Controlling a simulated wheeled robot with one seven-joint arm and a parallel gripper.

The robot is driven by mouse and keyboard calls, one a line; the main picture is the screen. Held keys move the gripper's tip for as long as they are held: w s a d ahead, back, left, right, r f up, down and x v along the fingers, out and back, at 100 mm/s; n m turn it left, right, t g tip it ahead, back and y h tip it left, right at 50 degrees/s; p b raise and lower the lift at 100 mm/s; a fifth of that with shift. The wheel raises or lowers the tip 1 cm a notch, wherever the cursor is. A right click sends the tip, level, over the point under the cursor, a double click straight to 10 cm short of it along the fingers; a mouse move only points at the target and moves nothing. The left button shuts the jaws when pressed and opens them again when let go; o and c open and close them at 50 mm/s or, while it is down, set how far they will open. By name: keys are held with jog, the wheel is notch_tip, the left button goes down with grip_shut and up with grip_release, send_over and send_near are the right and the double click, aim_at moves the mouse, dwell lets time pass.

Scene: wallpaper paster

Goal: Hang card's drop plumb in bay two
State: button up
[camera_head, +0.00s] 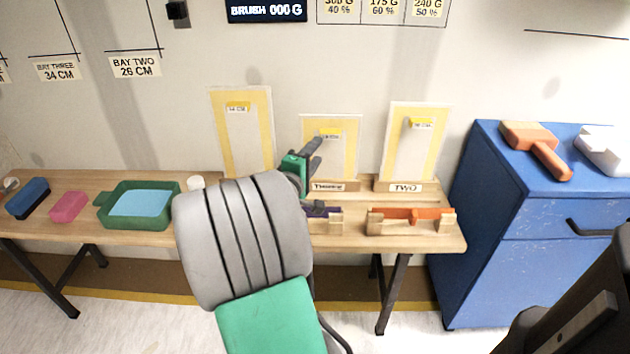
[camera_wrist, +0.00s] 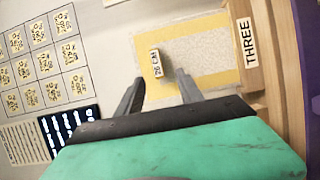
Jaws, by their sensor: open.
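Three yellow-bordered wallpaper drops stand upright at the back of the bench: a left one (camera_head: 241,150), a middle one (camera_head: 346,155) and a right one (camera_head: 412,155). The middle drop also shows in the wrist view (camera_wrist: 200,52), with a tag reading 26 CM (camera_wrist: 155,63) and a THREE label (camera_wrist: 247,43) at its base. My gripper (camera_head: 314,148) is open and empty in front of the middle drop. Its two fingers (camera_wrist: 161,88) are spread before the drop's face. The BAY TWO 26 CM sign (camera_head: 134,66) is on the wall at upper left, under a black line.
The bench (camera_head: 85,185) carries a green tray (camera_head: 105,212), a pink block (camera_head: 68,207), a blue block (camera_head: 28,198) and an orange tool (camera_head: 412,215) on a wooden rest. A blue cabinet (camera_head: 500,240) stands right. A display (camera_head: 266,11) reads BRUSH 000 G.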

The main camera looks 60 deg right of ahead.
aim_at(327, 136)
jog(key=d, duration=0.8)
jog(key=shift+w+r, duration=0.2)
jog(key=shift+a, duration=0.1)
jog(key=shift+c, duration=0.3)
grip_shut()
jog(key=shift+r, duration=0.1)
notch_tip(327, 136, up, 7)
jog(key=p, duration=0.5)
jog(key=shift+p, duration=0.3)
